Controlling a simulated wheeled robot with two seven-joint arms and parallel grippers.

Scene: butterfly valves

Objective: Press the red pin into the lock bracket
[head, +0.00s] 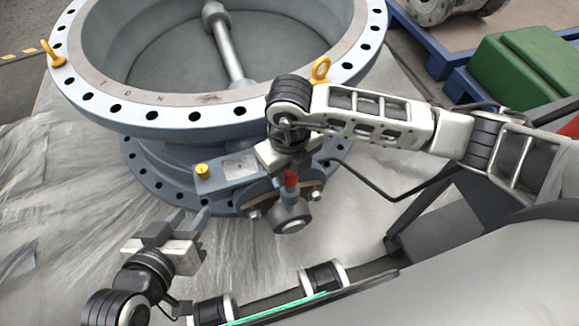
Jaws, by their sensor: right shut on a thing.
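The red pin (291,180) stands roughly upright at the front of the large blue-grey butterfly valve (185,128). Its lower end meets the dark lock bracket (262,198) area, above a round steel shaft end (291,218). How deep the pin sits I cannot tell. My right gripper (288,168) comes down from above and is shut on the red pin; its wrist hides the pin's top. My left gripper (190,217) is open and empty, left of the bracket, with its fingers pointing up toward the valve's lower flange.
A yellow knob (202,170) sits on the valve's body left of the bracket. Yellow lifting eyes (321,69) stand on the flange rim. Wrinkled plastic sheeting (70,205) covers the floor at left. Green crates (525,68) and a blue pallet (440,62) stand at the upper right.

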